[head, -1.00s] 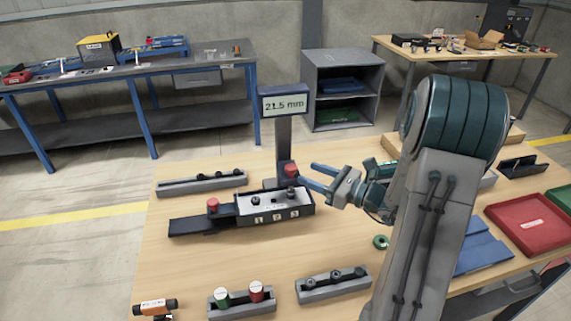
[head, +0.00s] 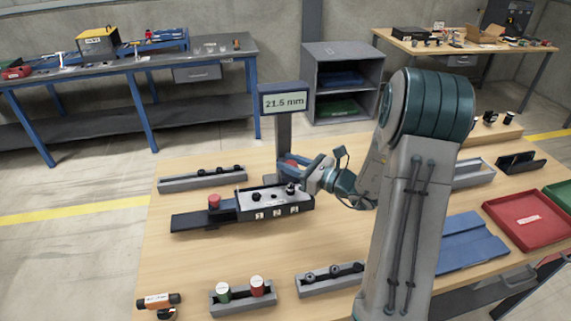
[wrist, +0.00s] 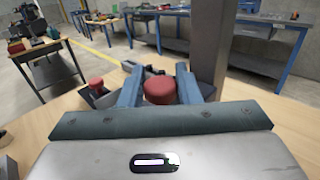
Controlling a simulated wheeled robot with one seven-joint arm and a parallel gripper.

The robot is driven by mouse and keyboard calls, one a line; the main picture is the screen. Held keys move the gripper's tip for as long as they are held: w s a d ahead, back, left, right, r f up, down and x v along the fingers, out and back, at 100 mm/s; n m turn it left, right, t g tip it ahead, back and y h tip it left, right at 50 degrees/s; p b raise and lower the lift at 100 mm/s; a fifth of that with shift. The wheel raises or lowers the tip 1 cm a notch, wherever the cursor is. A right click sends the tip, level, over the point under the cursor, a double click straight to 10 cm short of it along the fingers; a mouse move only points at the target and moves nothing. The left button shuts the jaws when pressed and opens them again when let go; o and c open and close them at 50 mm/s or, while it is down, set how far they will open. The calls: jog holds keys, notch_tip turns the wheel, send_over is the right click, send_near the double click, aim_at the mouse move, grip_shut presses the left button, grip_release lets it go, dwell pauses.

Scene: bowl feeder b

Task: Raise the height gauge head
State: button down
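The height gauge has a dark upright column (head: 284,137) with a display (head: 285,98) on top reading 21.5 mm. The gauge head's red knob (wrist: 160,91) sits low on the column. My gripper (head: 287,165) is at this knob. In the wrist view the knob is between the two blue fingers of my gripper (wrist: 159,84), which look open around it with little room at the sides. Contact cannot be made out. In the head view the fingers largely hide the knob. A grey block marked 1 2 3 (head: 278,210) stands below the head.
A second red knob (head: 214,201) stands on the black slide left of the block. Racks with dark parts (head: 203,178) and with green and red capped pieces (head: 243,296) lie around. A red tray (head: 527,219) is at right.

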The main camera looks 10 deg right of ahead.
notch_tip(320, 180, up, 4)
jog(key=shift+r+p, duration=0.25)
jog(key=shift+p, duration=0.85)
jog(key=c, duration=1.1)
grip_release()
jog(key=shift+f, duration=0.1)
jog(key=shift+d, duration=0.1)
jog(key=shift+s+d+f+b, duration=0.1)
jog(key=shift+s+d+b, duration=0.15)
jog(key=shift+b, duration=0.05)
jog(key=b+v, duration=0.3)
jog(key=v, duration=1)
